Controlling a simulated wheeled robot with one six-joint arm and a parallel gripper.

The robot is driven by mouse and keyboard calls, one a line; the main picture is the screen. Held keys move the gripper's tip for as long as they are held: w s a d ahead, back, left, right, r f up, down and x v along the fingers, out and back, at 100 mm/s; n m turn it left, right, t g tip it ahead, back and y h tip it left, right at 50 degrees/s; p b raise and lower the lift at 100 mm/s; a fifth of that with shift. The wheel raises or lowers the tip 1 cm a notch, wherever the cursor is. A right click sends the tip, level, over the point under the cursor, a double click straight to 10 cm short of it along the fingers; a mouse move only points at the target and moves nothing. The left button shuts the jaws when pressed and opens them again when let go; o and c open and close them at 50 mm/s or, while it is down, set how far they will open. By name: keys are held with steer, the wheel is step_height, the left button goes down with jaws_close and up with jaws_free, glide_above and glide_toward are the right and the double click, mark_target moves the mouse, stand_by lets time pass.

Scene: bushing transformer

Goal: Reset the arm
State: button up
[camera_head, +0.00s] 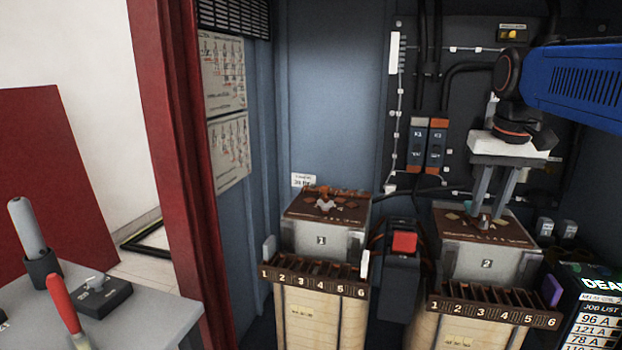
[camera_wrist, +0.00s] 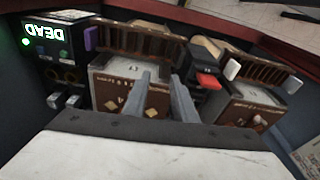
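My gripper (camera_head: 490,205) points down above the brown top of transformer unit 2 (camera_head: 488,262) at the right. Its two grey fingers are apart, and I see nothing held between them. In the wrist view the gripper (camera_wrist: 160,80) shows both fingers apart in front of unit 2 (camera_wrist: 122,92). A small grey fitting (camera_head: 484,221) stands on unit 2 just below the fingertips; whether they touch it I cannot tell. My blue arm reaches in from the upper right.
Unit 1 (camera_head: 322,240) stands at the left, with a box bearing a red button (camera_head: 404,242) between the units. A panel reading DEAD (camera_head: 595,305) is at the lower right. A grey table (camera_head: 150,325) holds tools. Breakers (camera_head: 427,145) line the back wall.

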steer(key=s+a+f+n+t, duration=0.1)
steer(key=s+a+f, duration=0.2)
steer(key=s+f, duration=0.6)
steer(key=s+a+f+n+t, duration=0.1)
steer(key=s+a+f, duration=0.2)
steer(key=s+f, duration=0.6)
step_height(320, 180, down, 4)
steer(key=shift+a+t, duration=0.4)
